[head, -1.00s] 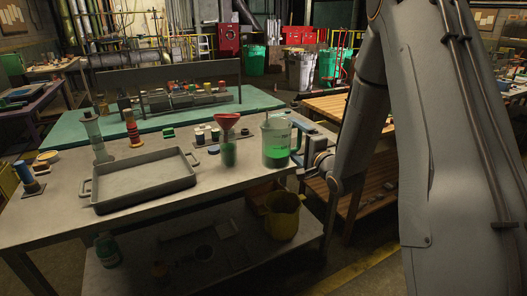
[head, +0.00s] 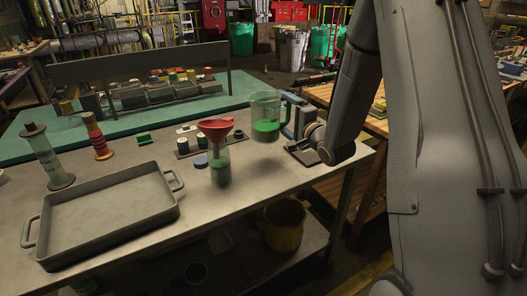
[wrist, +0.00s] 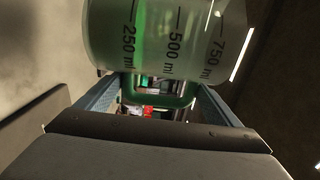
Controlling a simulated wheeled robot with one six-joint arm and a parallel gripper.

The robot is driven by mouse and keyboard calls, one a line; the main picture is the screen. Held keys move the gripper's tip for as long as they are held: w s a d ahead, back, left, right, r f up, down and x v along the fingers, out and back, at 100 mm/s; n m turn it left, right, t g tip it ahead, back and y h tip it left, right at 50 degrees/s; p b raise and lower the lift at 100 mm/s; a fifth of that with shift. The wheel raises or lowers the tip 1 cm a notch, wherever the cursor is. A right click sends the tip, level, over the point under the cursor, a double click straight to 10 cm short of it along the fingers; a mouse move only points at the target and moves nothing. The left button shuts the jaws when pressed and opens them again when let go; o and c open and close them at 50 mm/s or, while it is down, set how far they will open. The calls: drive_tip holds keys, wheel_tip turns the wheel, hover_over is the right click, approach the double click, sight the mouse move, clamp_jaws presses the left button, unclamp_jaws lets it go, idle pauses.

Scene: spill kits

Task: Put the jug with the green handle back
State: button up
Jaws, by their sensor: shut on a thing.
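The clear jug (head: 265,118) holds green liquid and is upright, a little above the table (head: 235,205), with a soft shadow below it. Its volume marks show close up in the wrist view (wrist: 165,35). My gripper (head: 292,120) is at the jug's right side. In the wrist view, my blue-grey fingers lie on both sides of the green handle (wrist: 128,98) and are shut on it. The jug hides part of the table behind it. A dark square plate (head: 303,156) lies on the table below my gripper, partly hidden by my arm.
A grey tray (head: 110,215) lies at the left. Small jars on a dark strip (head: 183,147) stand behind the bottle. A yellow bucket (head: 284,228) is on the lower shelf. The front right tabletop is clear.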

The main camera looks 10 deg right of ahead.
drive_tip(key=shift+w+f, duration=0.2)
drive_tip(key=shift+f, duration=0.15)
drive_tip(key=shift+f+p, duration=0.7)
drive_tip(key=shift+f, duration=3.85)
drive_tip(key=shift+f, duration=0.15)
drive_tip(key=o, duration=1.6)
drive_tip(key=shift+o, duration=0.2)
drive_tip(key=shift+s+d, duration=0.1)
drive_tip(key=shift+s, duration=0.15)
drive_tip(key=b+v, duration=0.2)
drive_tip(key=v, duration=0.9)
drive_tip(key=shift+s+d+b, duration=0.1)
drive_tip(key=shift+s+b, duration=0.2)
